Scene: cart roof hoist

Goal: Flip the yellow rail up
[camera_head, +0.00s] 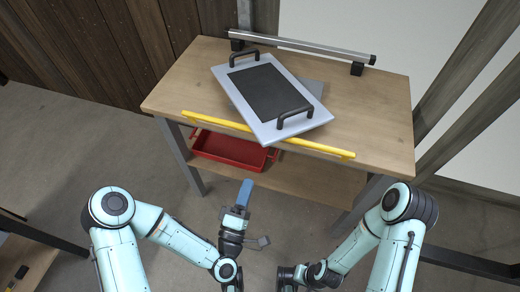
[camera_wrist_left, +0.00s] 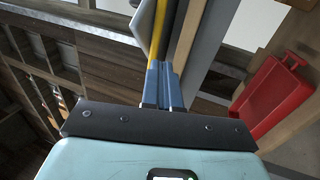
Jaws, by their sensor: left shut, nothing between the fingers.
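The yellow rail (camera_head: 318,149) runs along the front edge of the wooden table in the head view. The near corner of a grey panel (camera_head: 228,88) with a black centre and two black handles hides part of the rail's middle. My left gripper (camera_head: 246,187) is shut and empty, its blue fingers pointing toward the table, in front of the rail and apart from it. In the left wrist view the shut fingers (camera_wrist_left: 162,88) point toward the yellow rail (camera_wrist_left: 185,35), which shows beyond their tips. My right gripper is outside the frames; only my right arm shows.
The wooden table (camera_head: 385,120) carries the panel, with a grey bar (camera_head: 305,47) on black mounts along its back edge. A red tray (camera_head: 232,150) sits on the lower shelf (camera_head: 310,180), also seen in the left wrist view (camera_wrist_left: 275,98). The floor in front is open.

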